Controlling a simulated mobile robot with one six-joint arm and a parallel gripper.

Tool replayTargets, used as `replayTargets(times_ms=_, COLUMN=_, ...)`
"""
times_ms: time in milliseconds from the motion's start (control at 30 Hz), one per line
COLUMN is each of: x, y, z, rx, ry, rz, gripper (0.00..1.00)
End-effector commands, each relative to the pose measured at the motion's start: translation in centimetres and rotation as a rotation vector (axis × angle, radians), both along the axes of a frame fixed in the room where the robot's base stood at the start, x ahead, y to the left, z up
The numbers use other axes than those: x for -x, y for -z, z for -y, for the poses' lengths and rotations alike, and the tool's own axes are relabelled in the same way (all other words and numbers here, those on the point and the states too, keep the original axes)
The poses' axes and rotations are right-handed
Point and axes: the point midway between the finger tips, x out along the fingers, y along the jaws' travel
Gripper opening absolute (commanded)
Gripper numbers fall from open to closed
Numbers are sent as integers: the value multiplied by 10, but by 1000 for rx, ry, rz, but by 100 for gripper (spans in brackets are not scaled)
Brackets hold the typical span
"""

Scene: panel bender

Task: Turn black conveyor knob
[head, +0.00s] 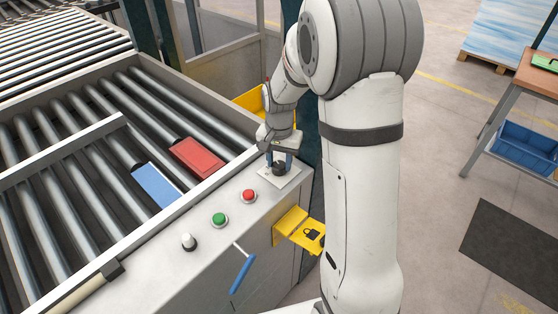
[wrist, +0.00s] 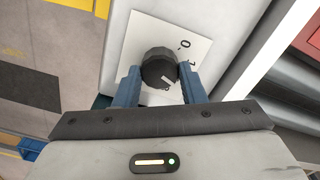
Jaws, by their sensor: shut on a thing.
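The black knob (head: 279,169) sits on a white label plate (head: 267,179) at the far right end of the conveyor's grey control panel. In the wrist view the knob (wrist: 158,68) is round and ribbed with a white pointer line, and the plate (wrist: 141,27) carries the marks 0 and 1. My gripper (head: 279,160) comes down over the knob from above. In the wrist view its two blue fingers (wrist: 159,82) stand on either side of the knob, shut on it. Part of the plate's lettering is hidden by the knob and fingers.
A red button (head: 249,195), a green button (head: 218,218) and a white button (head: 188,241) line the panel. A blue lever (head: 242,272) and a yellow lock bracket (head: 299,229) stick out in front. Red (head: 197,157) and blue (head: 157,185) boxes lie on the rollers.

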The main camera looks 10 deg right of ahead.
Motion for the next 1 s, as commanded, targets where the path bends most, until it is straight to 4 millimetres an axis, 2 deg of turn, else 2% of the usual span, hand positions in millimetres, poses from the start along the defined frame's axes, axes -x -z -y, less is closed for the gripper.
replayTargets(times_ms=133, x=0, y=0, z=0, rx=0, ry=-1, rz=-1, gripper=14)
replayTargets(times_ms=167, x=0, y=0, z=0, rx=0, ry=-1, rz=-1, gripper=39)
replayTargets(times_ms=400, x=0, y=0, z=0, rx=0, ry=-1, rz=-1, gripper=59)
replayTargets(times_ms=700, x=0, y=-4, z=0, rx=0, ry=-1, rz=2, gripper=59)
replayTargets(times_ms=767, x=-1, y=-11, z=0, rx=0, ry=-1, rz=2, gripper=59)
replayTargets(times_ms=1000, x=0, y=-51, z=0, rx=0, ry=-1, rz=4, gripper=59)
